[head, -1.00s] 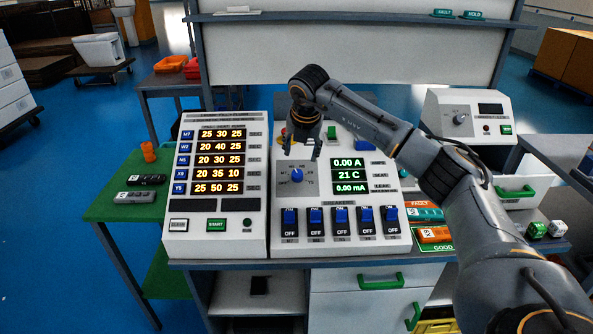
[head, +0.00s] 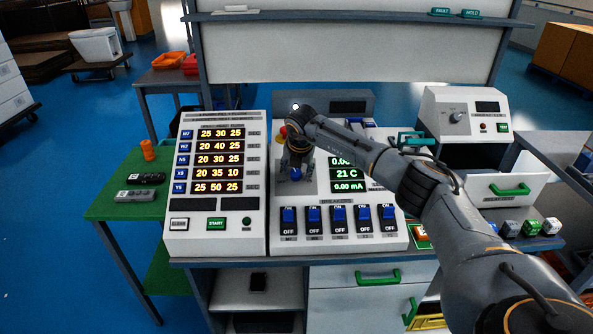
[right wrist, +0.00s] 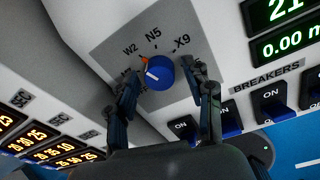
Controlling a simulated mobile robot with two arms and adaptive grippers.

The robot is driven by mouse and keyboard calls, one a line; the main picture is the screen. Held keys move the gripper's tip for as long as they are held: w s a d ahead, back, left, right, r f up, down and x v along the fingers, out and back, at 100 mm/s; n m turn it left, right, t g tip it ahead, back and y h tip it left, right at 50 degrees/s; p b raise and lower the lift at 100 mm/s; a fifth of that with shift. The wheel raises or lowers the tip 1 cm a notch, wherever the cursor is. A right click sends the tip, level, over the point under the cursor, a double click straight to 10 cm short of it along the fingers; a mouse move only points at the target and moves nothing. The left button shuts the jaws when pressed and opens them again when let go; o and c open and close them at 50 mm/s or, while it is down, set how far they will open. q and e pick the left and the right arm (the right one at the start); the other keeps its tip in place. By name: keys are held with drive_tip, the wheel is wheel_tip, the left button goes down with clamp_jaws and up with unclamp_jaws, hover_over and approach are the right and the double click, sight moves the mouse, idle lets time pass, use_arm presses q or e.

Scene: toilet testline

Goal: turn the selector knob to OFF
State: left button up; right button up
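The selector knob (head: 296,174) is blue and sits on the grey dial plate of the white control panel (head: 262,240). In the right wrist view the knob (right wrist: 160,72) has a white pointer line and a small orange mark near its upper left edge. My right gripper (head: 296,165) is open, pointing down at the dial. In the wrist view its fingers (right wrist: 168,92) stand either side of the knob, with gaps visible. My left gripper is not in view.
Breaker switches (head: 339,219) line the panel below the dial. Lit readouts (head: 348,174) stand right of it, partly behind my right arm. A display board (head: 215,185) with a START button is on the left. A second knob box (head: 465,115) stands at the back right.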

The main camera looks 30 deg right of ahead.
clamp_jaws()
drive_tip(key=shift+n, duration=0.3)
drive_tip(key=n+b, duration=0.1)
drive_tip(key=n, duration=0.2)
drive_tip(key=shift+n, duration=0.3)
drive_tip(key=n, duration=0.4)
drive_tip(key=shift+w+n+g, duration=0.1)
drive_tip(key=shift+n+g, duration=0.2)
drive_tip(key=n, duration=0.4)
drive_tip(key=shift+a+b, duration=0.1)
drive_tip(key=shift+b, duration=0.2)
drive_tip(key=shift+n, duration=2.5)
